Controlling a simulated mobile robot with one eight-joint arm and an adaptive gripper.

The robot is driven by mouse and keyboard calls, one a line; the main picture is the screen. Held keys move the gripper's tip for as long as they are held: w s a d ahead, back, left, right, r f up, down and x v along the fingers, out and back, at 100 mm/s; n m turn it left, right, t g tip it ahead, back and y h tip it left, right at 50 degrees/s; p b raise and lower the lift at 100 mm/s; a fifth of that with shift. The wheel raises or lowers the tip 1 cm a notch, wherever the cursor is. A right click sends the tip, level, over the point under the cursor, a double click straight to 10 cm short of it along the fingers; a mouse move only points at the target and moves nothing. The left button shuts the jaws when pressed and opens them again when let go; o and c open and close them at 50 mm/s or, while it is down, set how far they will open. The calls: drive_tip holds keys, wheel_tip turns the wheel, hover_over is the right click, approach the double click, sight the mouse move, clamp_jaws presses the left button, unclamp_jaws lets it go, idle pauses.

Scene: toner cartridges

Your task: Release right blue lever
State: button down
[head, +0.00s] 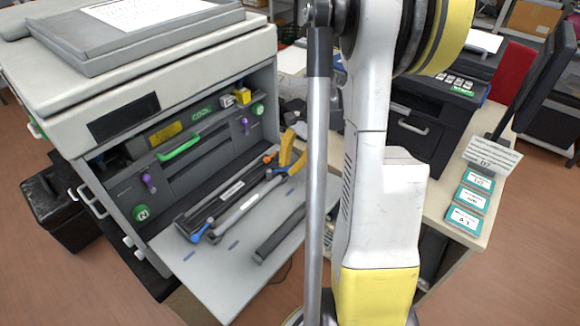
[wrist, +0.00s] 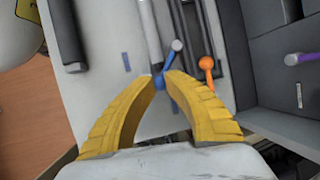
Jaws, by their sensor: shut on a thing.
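My gripper (wrist: 161,78) has its two yellow curved fingers closed at the tips around the right blue lever (wrist: 163,81). The lever sits at the end of a long grey cartridge bar. In the head view, my gripper (head: 284,167) is at the right end of the bars lying on the open grey copier door (head: 210,280). The lever's blue end (head: 277,172) shows beside the fingers, and part of it is hidden by them.
An orange lever (wrist: 207,64) is just right of my fingertips. Another blue lever (head: 197,232) is at the bars' left end. A loose dark bar (head: 280,237) lies on the door. Purple levers (head: 149,182) and a green handle (head: 179,147) are on the copier's inner front.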

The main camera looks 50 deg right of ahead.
drive_tip(key=n, duration=0.1)
drive_tip(key=w+n+g, duration=0.1)
drive_tip(key=shift+w+d+n, duration=0.25)
drive_tip(key=shift+n, duration=0.15)
drive_tip(key=shift+w+d+n+g+p, duration=0.1)
drive_tip(key=shift+w+n+g+p, duration=0.35)
drive_tip(key=shift+n, duration=0.85)
drive_tip(key=shift+w, duration=0.15)
